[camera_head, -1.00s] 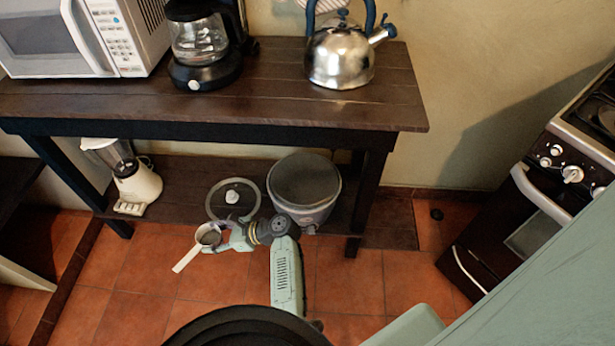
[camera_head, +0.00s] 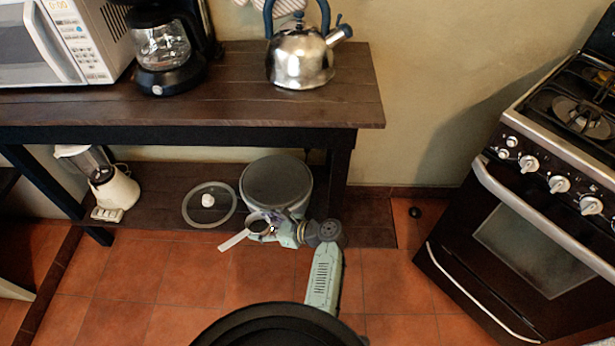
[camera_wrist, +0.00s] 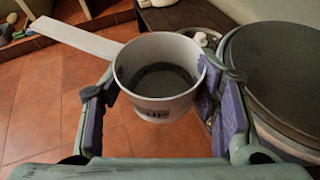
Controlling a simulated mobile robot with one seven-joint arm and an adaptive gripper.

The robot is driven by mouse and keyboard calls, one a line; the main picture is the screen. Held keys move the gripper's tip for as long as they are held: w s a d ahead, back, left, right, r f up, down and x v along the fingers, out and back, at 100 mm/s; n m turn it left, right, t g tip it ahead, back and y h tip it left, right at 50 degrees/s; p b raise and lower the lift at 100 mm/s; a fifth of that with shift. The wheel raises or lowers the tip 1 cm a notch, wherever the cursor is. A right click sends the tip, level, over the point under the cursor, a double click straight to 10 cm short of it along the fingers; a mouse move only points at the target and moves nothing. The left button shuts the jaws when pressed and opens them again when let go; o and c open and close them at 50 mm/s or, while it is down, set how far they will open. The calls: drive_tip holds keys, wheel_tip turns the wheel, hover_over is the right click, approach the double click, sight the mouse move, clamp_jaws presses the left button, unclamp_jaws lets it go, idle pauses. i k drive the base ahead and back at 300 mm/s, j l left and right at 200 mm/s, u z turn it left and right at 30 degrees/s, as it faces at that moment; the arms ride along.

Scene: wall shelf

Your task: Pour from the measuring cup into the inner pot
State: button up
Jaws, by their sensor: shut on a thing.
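My gripper (camera_wrist: 160,108) is shut on the white measuring cup (camera_wrist: 158,105), with a purple-padded finger on each side of it. The cup is upright, its mouth facing up and its long flat handle pointing to the upper left in the wrist view. Its inside looks dark; I cannot tell how full it is. In the head view the cup (camera_head: 259,226) is in front of the lower shelf. The inner pot (camera_head: 277,183) seems to be the round pot with a dark grey top on that shelf, just behind my gripper (camera_head: 270,229). In the wrist view the pot (camera_wrist: 283,70) is close on the right.
A glass lid (camera_head: 227,206) with a white knob lies left of the pot. A blender (camera_head: 113,185) stands farther left. The tabletop (camera_head: 220,108) overhangs the lower shelf. A stove (camera_head: 520,230) is at right.

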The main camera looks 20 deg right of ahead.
sight(272, 181)
drive_tip(key=j+z, duration=0.1)
drive_tip(key=z, duration=2.3)
drive_tip(key=k+j, duration=0.15)
drive_tip(key=j, duration=0.2)
drive_tip(key=k+j, duration=0.15)
drive_tip(key=j, duration=0.25)
drive_tip(key=k+j, duration=0.2)
drive_tip(key=j, duration=0.15)
drive_tip(key=k+j, duration=0.15)
drive_tip(key=j, duration=0.2)
drive_tip(key=k+j, duration=0.15)
drive_tip(key=j, duration=0.25)
drive_tip(key=k+j, duration=0.15)
drive_tip(key=j, duration=0.2)
drive_tip(key=k+j, duration=0.2)
drive_tip(key=j, duration=0.15)
drive_tip(key=k+j, duration=0.15)
drive_tip(key=j, duration=0.25)
